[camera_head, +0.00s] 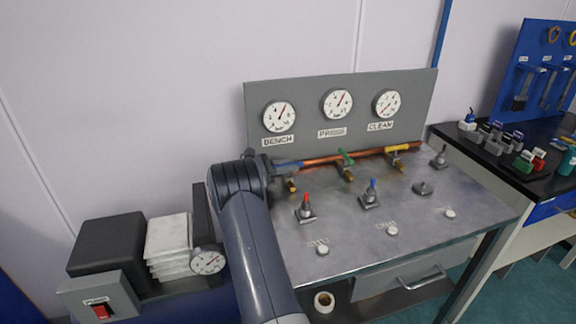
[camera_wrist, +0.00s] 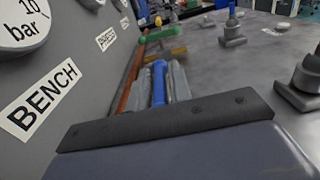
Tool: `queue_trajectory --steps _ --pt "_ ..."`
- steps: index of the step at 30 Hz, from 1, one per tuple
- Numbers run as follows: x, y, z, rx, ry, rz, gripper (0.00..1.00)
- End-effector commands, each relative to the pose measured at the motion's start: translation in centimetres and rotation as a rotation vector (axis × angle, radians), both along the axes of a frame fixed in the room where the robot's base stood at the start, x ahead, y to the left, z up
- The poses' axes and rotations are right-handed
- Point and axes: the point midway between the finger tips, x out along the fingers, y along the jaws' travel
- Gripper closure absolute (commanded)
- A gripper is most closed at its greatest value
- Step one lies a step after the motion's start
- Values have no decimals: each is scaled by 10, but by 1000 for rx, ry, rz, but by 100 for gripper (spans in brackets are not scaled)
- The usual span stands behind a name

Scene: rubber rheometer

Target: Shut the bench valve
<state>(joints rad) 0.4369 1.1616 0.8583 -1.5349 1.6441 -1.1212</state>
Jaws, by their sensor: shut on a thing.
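The bench valve's blue handle (camera_head: 289,164) is on the copper pipe below the gauge marked BENCH (camera_head: 278,116). My gripper (camera_head: 272,164) reaches it from the left, with my arm partly hiding the pipe's left end. In the wrist view the blue handle (camera_wrist: 159,82) lies between the two grey fingers of my gripper (camera_wrist: 161,84), which are shut on it. The handle appears to point roughly along the pipe. The wrist housing hides the near part of the grip. A brass fitting (camera_head: 291,185) shows just below the handle.
A green handle (camera_head: 346,157) and a yellow handle (camera_head: 398,148) sit farther right on the same pipe. Red (camera_head: 306,200) and blue (camera_head: 372,187) toggles stand on the metal bench top (camera_head: 345,235). The grey gauge panel (camera_head: 310,90) rises close behind my gripper.

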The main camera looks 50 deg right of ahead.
Motion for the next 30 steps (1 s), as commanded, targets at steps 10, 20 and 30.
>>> queue_trajectory --steps 10,20,30 --pt "1 0 1 -2 -1 1 80" --pt "0 0 0 -1 0 0 67" --pt "20 33 -1 0 -1 5 67"
